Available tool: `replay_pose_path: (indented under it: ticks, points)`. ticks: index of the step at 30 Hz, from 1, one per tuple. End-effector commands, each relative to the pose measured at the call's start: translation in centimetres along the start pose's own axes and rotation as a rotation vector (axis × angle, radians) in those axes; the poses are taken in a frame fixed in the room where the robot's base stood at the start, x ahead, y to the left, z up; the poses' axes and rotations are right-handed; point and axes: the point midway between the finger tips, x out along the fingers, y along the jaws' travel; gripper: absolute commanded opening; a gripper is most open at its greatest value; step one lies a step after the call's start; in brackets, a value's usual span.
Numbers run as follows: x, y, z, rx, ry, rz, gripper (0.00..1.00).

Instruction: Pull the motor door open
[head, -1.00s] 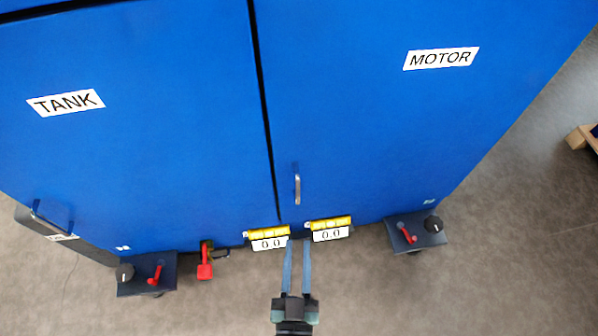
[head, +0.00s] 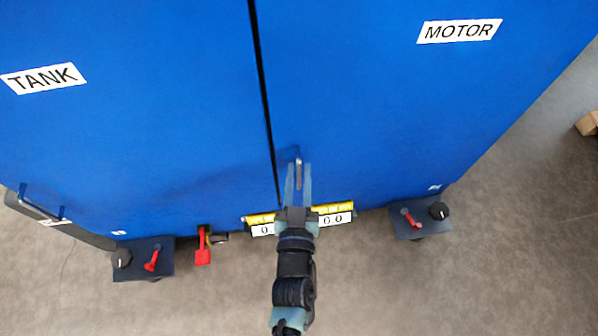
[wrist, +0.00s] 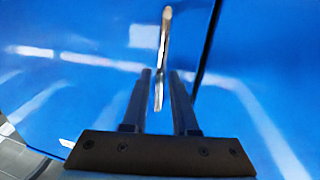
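The motor door (head: 390,110) is a blue panel on the right with a white MOTOR label (head: 459,31). It looks closed, with a thin dark gap along its left edge. Its small metal handle (head: 298,165) is near that edge, low on the door. My gripper (head: 298,170) is open at the handle, its two fingers pointing to the door. In the wrist view the bar handle (wrist: 164,45) runs down to between the fingertips (wrist: 160,75), with space visible on both sides. I cannot tell whether either finger touches it.
Below are yellow-topped counters (head: 335,213), a red padlock-like piece (head: 202,250), and dark boxes with red levers at left (head: 145,260) and right (head: 420,218). Grey floor is clear in front.

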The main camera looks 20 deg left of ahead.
Motion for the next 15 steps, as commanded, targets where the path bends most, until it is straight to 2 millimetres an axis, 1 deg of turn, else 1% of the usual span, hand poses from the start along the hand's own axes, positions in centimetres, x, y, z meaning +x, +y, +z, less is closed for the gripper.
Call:
replay_pose_path:
  ticks: [3,11,12,14,15]
  points:
    - [0.66,-0.04,-0.02,0.0,0.001,-0.001,0.27]
    - [0.77,-0.03,-0.06,0.0,0.0,-0.001,0.27]
    - [0.77,-0.03,-0.06,0.0,0.0,-0.001,0.23]
    - [0.76,-0.02,-0.05,0.0,0.0,0.0,0.12]
    - [0.75,-0.03,-0.05,0.0,0.0,0.0,0.05]
